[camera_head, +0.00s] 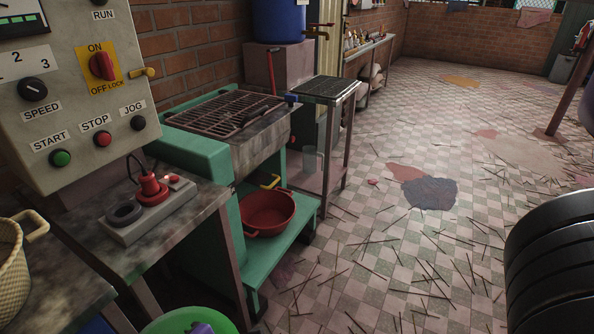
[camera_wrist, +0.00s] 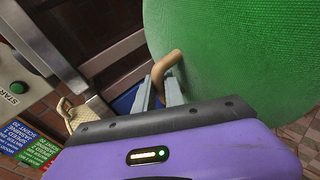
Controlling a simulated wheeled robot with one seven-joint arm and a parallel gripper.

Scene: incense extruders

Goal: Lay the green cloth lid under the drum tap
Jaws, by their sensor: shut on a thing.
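The green cloth lid (camera_wrist: 240,60) fills the upper right of the wrist view, a wide round disc with a tan curved handle (camera_wrist: 166,66). My gripper (camera_wrist: 160,92) is shut on that handle. In the head view the lid (camera_head: 172,323) shows at the bottom edge, with a bit of my purple gripper (camera_head: 202,328) over it; the fingers are hidden there. The blue drum (camera_head: 278,20) stands at the back against the brick wall. Its tap (camera_head: 318,27) sticks out to the right, above the floor near a narrow stand.
A control panel (camera_head: 75,100) and bench (camera_head: 95,240) stand at left. A green machine (camera_head: 190,150) with a grille holds a red basin (camera_head: 267,212) on its lower shelf. A narrow stand (camera_head: 325,88) is beyond it. Thin sticks litter the tiled floor (camera_head: 390,240); a dark ribbed thing (camera_head: 555,265) fills the lower right.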

